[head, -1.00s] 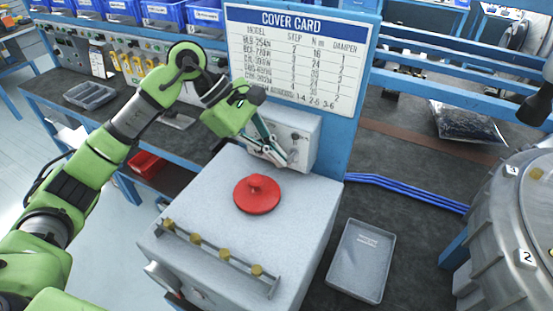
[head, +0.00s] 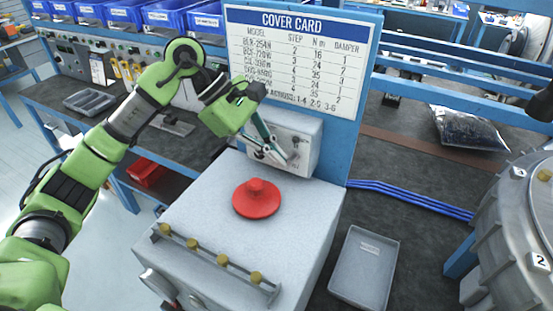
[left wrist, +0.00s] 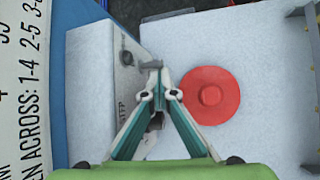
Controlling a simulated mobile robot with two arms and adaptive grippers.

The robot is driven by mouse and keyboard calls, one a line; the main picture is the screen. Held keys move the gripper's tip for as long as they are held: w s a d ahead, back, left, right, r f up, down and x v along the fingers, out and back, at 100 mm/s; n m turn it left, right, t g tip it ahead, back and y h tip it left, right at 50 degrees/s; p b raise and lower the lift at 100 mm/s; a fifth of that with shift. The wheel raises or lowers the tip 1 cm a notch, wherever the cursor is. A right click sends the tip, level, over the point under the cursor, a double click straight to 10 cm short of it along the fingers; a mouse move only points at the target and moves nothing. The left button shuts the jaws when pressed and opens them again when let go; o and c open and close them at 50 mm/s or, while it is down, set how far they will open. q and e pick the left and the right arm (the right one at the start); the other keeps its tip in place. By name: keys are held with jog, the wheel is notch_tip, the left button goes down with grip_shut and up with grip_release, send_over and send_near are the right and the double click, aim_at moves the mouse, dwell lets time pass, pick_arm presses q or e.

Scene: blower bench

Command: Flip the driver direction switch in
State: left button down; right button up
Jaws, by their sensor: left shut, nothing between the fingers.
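A pale grey switch box (head: 310,131) stands at the back of the bench cabinet, below the cover card. In the left wrist view its front face (left wrist: 125,72) is seen at a steep angle, with a dark round part and some lettering. My left gripper (head: 284,160) is shut and empty, its fingertips close in front of the box's face. In the left wrist view the fingertips (left wrist: 158,82) meet beside a small grey lever (left wrist: 151,64) that sticks out from the box. I cannot tell whether they touch it. My right gripper is not in view.
A red round knob (head: 257,198) sits on the cabinet top (head: 205,205), near the left gripper. A rail with several yellow knobs (head: 221,260) runs along the front edge. A cover card (head: 297,60) rises behind. A grey tray (head: 363,268) lies to the right.

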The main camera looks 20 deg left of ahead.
pick_arm(q)
jog(key=shift+d, duration=0.15)
jog(key=shift+r, duration=0.1)
jog(key=shift+r+p, duration=0.4)
jog(key=shift+r, duration=0.35)
jog(key=v, duration=1.2)
jog(key=shift+a, duration=0.25)
jog(key=shift+w, duration=0.1)
